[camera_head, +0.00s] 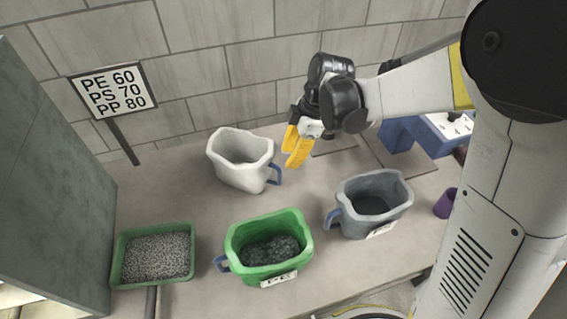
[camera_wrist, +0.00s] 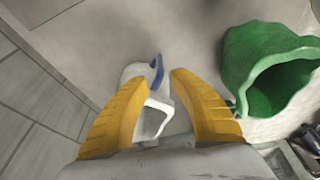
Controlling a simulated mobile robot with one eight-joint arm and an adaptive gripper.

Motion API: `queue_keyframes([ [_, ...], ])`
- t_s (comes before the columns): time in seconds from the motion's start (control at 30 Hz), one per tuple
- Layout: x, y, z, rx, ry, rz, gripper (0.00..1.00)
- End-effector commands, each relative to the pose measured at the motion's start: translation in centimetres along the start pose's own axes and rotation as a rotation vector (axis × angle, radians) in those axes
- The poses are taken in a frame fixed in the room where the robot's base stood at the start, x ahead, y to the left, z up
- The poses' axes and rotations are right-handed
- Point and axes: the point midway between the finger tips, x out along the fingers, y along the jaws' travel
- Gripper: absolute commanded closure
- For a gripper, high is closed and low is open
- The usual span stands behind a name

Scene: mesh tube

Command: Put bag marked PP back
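Three open bags stand on the table in the head view: a white bag (camera_head: 238,172), a green bag (camera_head: 262,252) and a grey bag (camera_head: 372,205). Each has a blue handle. The green and grey bags carry small labels that I cannot read; no label shows on the white one, so I cannot tell which is marked PP. My gripper (camera_head: 296,147) is right of the white bag, near its handle (camera_head: 275,174). In the wrist view its yellow fingers (camera_wrist: 159,76) are apart, with the white bag (camera_wrist: 158,104) showing between them and the green bag (camera_wrist: 240,60) at right.
A green tray (camera_head: 118,262) of grey pellets is at lower left. A sign (camera_head: 113,90) reading PE 60, PS 70, PP 80 stands by the block wall. A blue device (camera_head: 395,135) and a purple cup (camera_head: 445,203) are at right. Bare table lies between the bags.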

Motion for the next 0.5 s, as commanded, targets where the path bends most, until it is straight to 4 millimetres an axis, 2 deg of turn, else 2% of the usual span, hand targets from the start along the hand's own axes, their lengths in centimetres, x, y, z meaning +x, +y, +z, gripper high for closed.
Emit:
queue_keyframes([
  [0.03, -1.2, 0.0, -0.1, 0.000, 0.000, 0.000, 0.71],
  [0.13, -2.5, 0.0, -0.1, 0.000, 0.000, 0.000, 0.71],
  [0.37, -3.6, 0.0, 0.0, 0.001, 0.000, 0.000, 0.71],
  [0.5, -4.7, -0.6, 0.3, 0.068, -0.011, 0.027, 0.71],
])
